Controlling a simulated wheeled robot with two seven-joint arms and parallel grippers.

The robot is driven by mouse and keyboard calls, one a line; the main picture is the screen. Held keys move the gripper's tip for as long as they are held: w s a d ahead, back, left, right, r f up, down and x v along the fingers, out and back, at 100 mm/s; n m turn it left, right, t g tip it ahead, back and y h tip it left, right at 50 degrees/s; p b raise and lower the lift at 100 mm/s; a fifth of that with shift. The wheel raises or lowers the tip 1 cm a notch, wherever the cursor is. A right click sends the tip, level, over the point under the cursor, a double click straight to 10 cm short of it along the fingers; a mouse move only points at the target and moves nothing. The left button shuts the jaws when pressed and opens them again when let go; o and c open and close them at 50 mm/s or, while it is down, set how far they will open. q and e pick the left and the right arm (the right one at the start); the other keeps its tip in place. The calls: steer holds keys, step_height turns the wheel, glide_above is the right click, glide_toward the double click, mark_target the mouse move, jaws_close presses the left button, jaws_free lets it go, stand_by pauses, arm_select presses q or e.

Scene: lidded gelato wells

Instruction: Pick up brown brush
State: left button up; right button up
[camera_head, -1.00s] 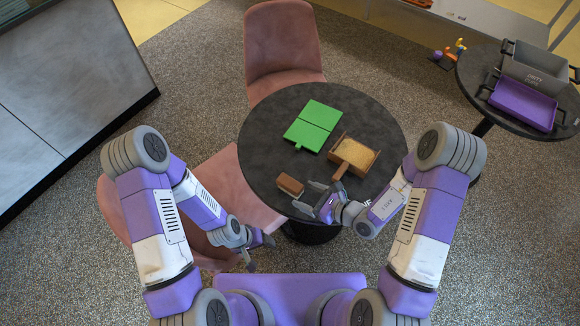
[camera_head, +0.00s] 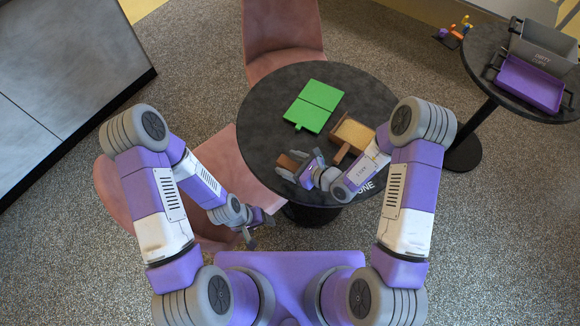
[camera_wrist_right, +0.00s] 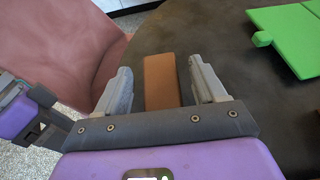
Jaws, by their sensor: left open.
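The brown brush (camera_head: 288,162), a small plain brown block, lies on the round dark table (camera_head: 262,118) near its front left edge. It also shows in the right wrist view (camera_wrist_right: 161,82), long side pointing away from the wrist. My right gripper (camera_head: 298,165) is open at the brush. In the right wrist view its two grey fingers stand one on each side of the brush, with a gap on both sides. The near end of the brush is hidden by the gripper body. My left gripper (camera_head: 261,232) is open and empty, off the table's front left side.
A green hinged board (camera_head: 315,105) and a brown tray with a tan inside (camera_head: 353,132) lie on the table, right of the brush. Pink chairs (camera_head: 282,28) stand behind and at left. A second table at right holds a grey bin (camera_head: 543,48) and purple tray (camera_head: 528,84).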

steer(key=c, duration=0.9)
